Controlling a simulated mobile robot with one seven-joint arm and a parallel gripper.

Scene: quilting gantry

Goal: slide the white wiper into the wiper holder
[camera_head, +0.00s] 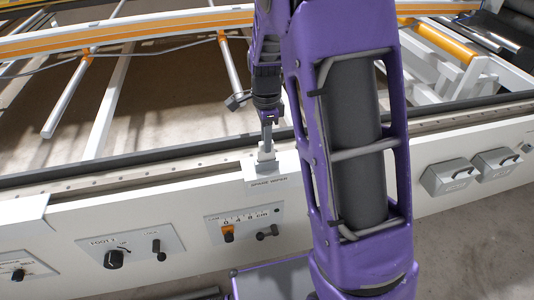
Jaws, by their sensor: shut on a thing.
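My gripper (267,138) points down at the front rail, left of my large purple arm link. It is shut on a small white piece, which looks like the white wiper (266,154). A pale bracket with a dark label, which looks like the wiper holder (263,174), is on the rail's front edge directly below. The wiper's lower end is at the top of this bracket. I cannot tell whether it is inside the bracket or just above it. The label is too small to read surely.
Two grey lidded boxes (449,177) are at the right. A dark rail (120,160) runs along the panel's top. Open frame bars lie behind.

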